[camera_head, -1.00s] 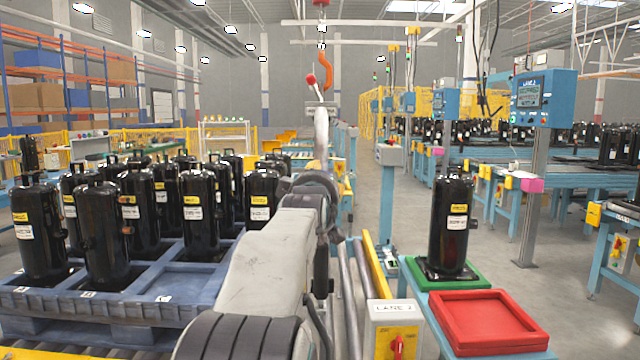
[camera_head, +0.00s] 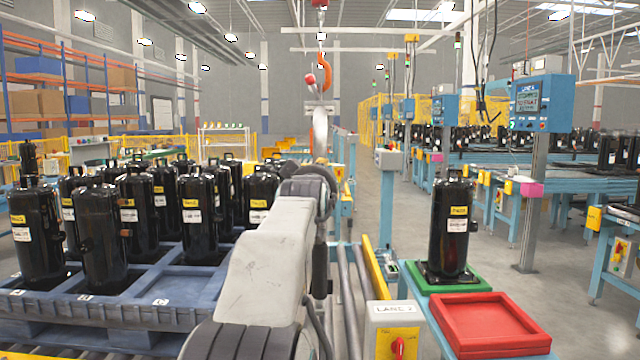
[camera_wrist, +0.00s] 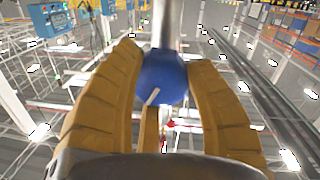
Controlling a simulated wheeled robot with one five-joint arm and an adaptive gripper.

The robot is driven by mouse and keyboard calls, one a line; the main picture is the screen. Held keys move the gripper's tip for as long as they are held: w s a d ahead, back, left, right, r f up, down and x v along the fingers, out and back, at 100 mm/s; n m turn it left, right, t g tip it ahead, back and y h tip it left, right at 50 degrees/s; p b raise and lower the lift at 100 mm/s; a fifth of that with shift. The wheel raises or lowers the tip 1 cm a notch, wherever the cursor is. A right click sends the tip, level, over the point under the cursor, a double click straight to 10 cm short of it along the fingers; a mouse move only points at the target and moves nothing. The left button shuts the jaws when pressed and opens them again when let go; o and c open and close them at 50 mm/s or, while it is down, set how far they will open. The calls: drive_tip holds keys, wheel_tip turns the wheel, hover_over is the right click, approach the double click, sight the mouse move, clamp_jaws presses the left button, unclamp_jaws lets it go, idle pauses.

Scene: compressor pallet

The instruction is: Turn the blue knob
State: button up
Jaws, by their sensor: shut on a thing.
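In the wrist view the blue knob (camera_wrist: 164,76) sits between the two yellow fingers of my gripper (camera_wrist: 166,62). The fingers press on it from the left and right, so my gripper is shut on it. A short white mark on the knob's lower part slants up to the right. A grey post or pipe runs up behind the knob. In the head view my arm hides the knob, and I cannot make out my fingers there.
A blue pallet (camera_head: 187,287) with several black compressors stands on the left. On the right, one black compressor (camera_head: 448,228) stands on a green tray (camera_head: 478,279) near a red tray (camera_head: 490,322). A LANE 2 box (camera_head: 393,335) with a red switch is at the front.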

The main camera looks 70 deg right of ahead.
drive_tip(key=shift+a+r+m, duration=0.1)
drive_tip(key=shift+r+m, duration=0.2)
drive_tip(key=o, duration=1.2)
drive_tip(key=shift+f, duration=0.15)
drive_tip(key=v, duration=1.2)
